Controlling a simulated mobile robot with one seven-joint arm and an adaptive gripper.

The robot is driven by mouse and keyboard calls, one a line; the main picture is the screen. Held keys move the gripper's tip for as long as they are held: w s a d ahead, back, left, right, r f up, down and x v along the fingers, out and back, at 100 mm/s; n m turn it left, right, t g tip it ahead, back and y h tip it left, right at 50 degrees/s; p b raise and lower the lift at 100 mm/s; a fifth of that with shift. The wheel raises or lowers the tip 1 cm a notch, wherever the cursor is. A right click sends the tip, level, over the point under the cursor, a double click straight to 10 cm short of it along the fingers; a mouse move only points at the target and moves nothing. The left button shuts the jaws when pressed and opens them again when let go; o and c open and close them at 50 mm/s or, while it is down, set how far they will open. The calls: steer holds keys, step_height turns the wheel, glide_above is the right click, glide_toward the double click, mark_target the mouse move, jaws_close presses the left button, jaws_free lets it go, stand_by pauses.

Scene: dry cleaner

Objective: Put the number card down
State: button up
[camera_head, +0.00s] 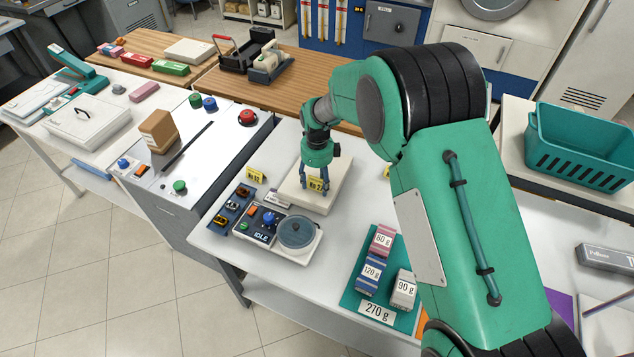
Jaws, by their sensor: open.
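A yellow number card (316,184) stands on a cream-white board (338,199) on the white table. My gripper (315,188) points straight down at this card, with its fingers on either side of it. The fingers look apart. Whether they touch the card is too small to tell. Two other yellow number cards stand near, one left of the board (255,175) and one at its right behind my arm (387,171).
A small device (262,222) with a round dish (297,233) stands in front of the board. A teal mat (350,298) holds labelled weight blocks. My arm covers the table's right part. A teal basket (580,150) stands far right.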

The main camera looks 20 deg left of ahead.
mark_target(318, 182)
step_height(318, 182, up, 12)
steer(key=p, duration=0.2)
stand_by(0.4)
stand_by(0.5)
steer(key=shift+r, duration=0.1)
steer(key=s+d+r+n+t+y, duration=0.15)
steer(key=d+r+n, duration=0.25)
steer(key=d+r, duration=0.9)
steer(key=s+d+r+n+t+h, duration=0.1)
steer(key=s+d+r+n, duration=0.25)
steer(key=d+r, duration=0.95)
steer(key=s+d+r+n+t, duration=0.1)
steer(key=s+d+r+n, duration=0.1)
steer(key=s+d, duration=0.45)
steer(key=s+d+r+n+t, duration=0.1)
steer(key=s+d+r+n, duration=0.2)
steer(key=d, duration=0.6)
steer(key=s+d+f+n, duration=0.1)
steer(key=s+d, duration=0.3)
steer(key=s, duration=0.4)
steer(key=s+d+f+n+t, duration=0.1)
steer(key=s+d+n, duration=0.3)
steer(key=s, duration=0.4)
steer(key=shift+d+f, duration=0.4)
steer(key=shift+d, duration=0.35)
